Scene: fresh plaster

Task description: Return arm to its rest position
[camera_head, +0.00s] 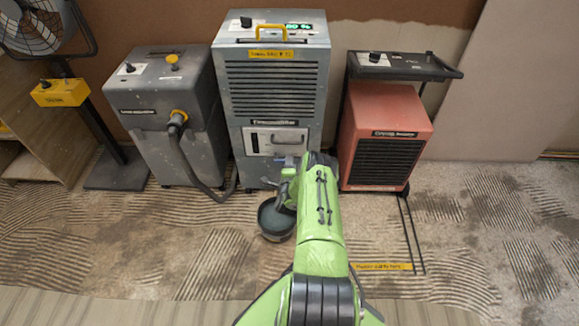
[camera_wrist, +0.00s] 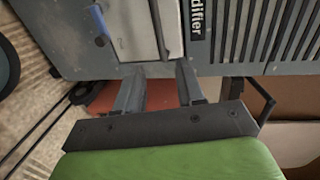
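My green arm reaches forward in the head view, low in front of the tall grey dehumidifier (camera_head: 277,80). My gripper (camera_head: 284,190) is near the lower front of that machine, partly hidden by my own wrist. In the wrist view, my gripper (camera_wrist: 160,80) has its two grey fingers apart, with nothing held between them. The dehumidifier front (camera_wrist: 230,45) is close ahead of the fingertips, with its pale panel (camera_wrist: 132,30) and a blue latch (camera_wrist: 100,38). I cannot tell whether the fingertips touch it.
A dark round bucket (camera_head: 274,224) stands on the floor beside my wrist. A grey vacuum-like machine with a hose (camera_head: 168,125) stands left, a red heater (camera_head: 385,135) right, and a fan stand (camera_head: 118,172) far left.

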